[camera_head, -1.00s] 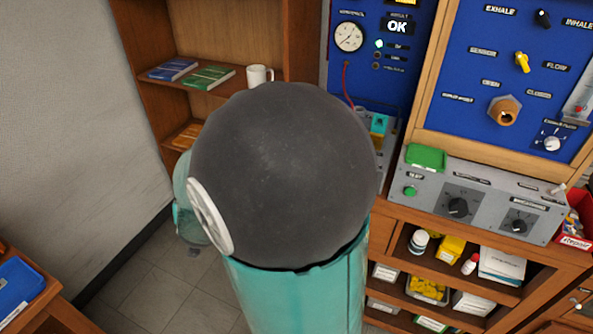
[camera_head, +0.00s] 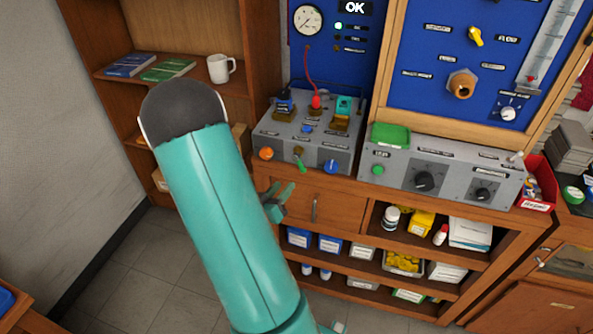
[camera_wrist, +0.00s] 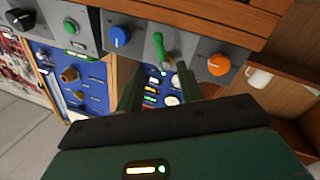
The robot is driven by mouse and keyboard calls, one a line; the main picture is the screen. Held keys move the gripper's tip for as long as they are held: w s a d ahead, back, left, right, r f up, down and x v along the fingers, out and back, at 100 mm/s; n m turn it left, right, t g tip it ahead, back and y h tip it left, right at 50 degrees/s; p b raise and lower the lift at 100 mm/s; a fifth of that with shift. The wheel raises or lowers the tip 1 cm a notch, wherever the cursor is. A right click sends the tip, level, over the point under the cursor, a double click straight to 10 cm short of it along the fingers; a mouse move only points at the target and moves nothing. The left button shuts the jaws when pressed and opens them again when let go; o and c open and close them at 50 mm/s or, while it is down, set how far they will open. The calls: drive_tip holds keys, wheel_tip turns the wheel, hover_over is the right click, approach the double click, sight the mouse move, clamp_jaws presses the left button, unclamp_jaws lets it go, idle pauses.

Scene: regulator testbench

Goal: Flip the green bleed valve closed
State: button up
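The green bleed valve (camera_head: 301,164) is a small lever on the front face of a grey box (camera_head: 340,155), between an orange knob (camera_head: 266,153) and a blue knob (camera_head: 331,167). In the wrist view the scene looks upside down, and the green lever (camera_wrist: 159,48) stands nearly vertical in line with the gap between my fingers. My gripper (camera_head: 282,190) is open and empty, just below and in front of the box face. In the wrist view both fingers of my gripper (camera_wrist: 159,85) are spread, apart from the lever.
On the box top are a red connector (camera_head: 316,102) with its hose and teal and blue fittings. A second grey box (camera_head: 445,172) with black dials stands to the right. A wooden cabinet (camera_head: 335,215) is below, near my gripper. A shelf with a white mug (camera_head: 221,68) is at left.

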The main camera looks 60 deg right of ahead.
sight(300, 167)
drive_tip(key=d, duration=0.9)
drive_tip(key=shift+s, duration=0.3)
